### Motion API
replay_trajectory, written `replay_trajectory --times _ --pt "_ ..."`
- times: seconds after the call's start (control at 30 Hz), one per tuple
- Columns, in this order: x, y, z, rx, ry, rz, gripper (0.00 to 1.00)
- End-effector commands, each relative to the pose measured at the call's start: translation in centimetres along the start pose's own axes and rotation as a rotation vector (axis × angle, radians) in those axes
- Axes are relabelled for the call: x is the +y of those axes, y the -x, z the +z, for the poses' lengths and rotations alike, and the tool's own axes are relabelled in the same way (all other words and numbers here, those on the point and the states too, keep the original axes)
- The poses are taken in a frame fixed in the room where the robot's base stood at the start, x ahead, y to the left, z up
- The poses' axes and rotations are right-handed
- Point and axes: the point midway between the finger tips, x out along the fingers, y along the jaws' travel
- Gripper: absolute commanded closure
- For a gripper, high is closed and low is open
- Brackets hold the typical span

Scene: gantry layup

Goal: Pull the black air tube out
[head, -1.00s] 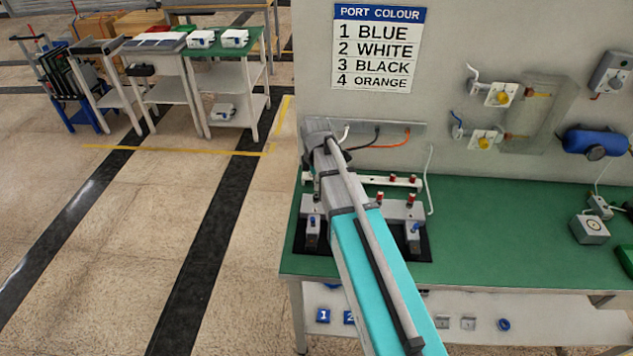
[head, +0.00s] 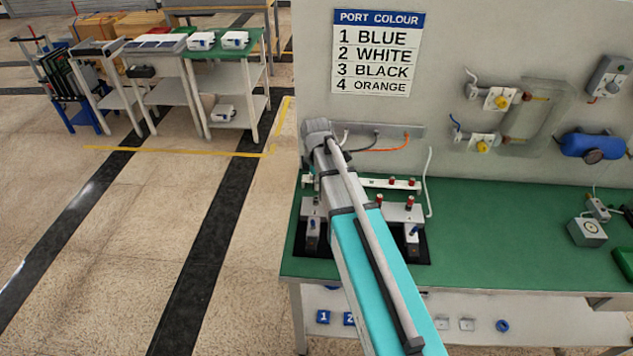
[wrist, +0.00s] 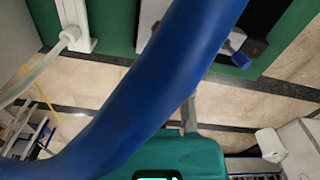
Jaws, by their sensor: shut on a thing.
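A thin black tube (head: 368,147) leaves the wall strip (head: 415,131) and curves down and left behind my arm; its far end is hidden. An orange tube (head: 398,146) and a short white tube (head: 345,134) come from the same strip. A blue tube (wrist: 140,100) crosses the wrist view very close to the camera. Only a dark, green-lit part of my gripper (wrist: 158,175) shows at the wrist view's bottom edge. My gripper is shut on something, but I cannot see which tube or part. In the head view my own arm hides the jaws.
A fixture with red and blue knobs (head: 407,215) stands on the green bench (head: 480,225), partly behind my arm. A white tube (head: 429,180) hangs right of it. A port colour sign (head: 376,50) lists black as 3. Blue tank (head: 592,146) and gauge box (head: 587,231) are at right.

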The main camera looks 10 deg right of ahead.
Motion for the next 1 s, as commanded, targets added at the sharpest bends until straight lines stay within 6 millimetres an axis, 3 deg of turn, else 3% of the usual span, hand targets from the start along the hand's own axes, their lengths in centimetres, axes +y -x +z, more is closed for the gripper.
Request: replay_trajectory --times 0.43,1.0 --pt "0.0 2.0 0.0 0.0 0.0 0.0 1.0" --pt "0.0 2.1 0.0 0.0 0.0 0.0 1.0"
